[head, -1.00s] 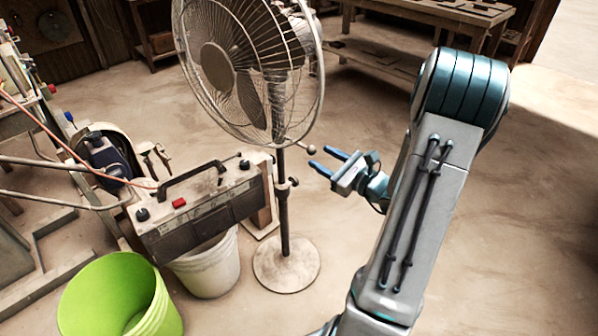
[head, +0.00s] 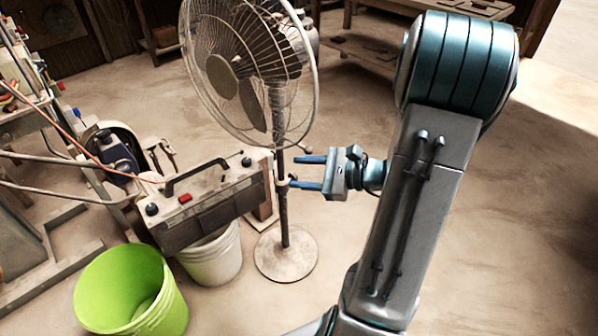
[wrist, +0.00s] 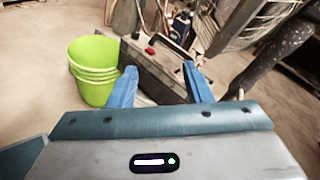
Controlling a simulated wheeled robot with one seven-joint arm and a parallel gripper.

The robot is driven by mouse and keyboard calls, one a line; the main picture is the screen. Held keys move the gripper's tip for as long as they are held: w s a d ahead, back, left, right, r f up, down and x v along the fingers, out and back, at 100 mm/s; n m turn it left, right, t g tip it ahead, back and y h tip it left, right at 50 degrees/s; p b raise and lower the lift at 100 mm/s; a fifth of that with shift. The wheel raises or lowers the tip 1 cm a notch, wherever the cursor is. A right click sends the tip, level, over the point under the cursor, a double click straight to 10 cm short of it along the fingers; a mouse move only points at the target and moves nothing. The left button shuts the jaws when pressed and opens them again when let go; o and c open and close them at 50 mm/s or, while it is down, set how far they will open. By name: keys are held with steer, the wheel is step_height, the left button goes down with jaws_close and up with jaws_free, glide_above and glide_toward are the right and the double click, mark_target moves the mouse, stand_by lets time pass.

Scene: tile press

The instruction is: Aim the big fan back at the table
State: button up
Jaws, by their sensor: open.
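The big fan (head: 250,75) stands on a thin pole (head: 284,225) with a round base (head: 286,256). Its wire cage is tilted and faces left in the head view. My gripper (head: 297,171) is open, its blue fingers pointing left and appearing close to the pole, just below the cage. I cannot tell whether they touch it. A thin rod (head: 304,150) sticks out from the fan near the upper finger; its end is unclear. In the wrist view the open fingers (wrist: 160,66) have nothing held between them, and the cage (wrist: 245,22) shows at the upper right.
A grey box with a handle and red switch (head: 205,205) sits left of the pole, above a white bucket (head: 215,256). A green bucket (head: 130,290) stands at the front left. A wooden table (head: 370,48) is at the back. Floor right of my arm is clear.

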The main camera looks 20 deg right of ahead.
steer(key=s+a+n+g, duration=0.1)
steer(key=s+a+r+p, duration=0.1)
steer(key=shift+a+r+n+g, duration=0.3)
steer(key=shift+a+n+g, duration=0.05)
steer(key=shift+n+g, duration=0.05)
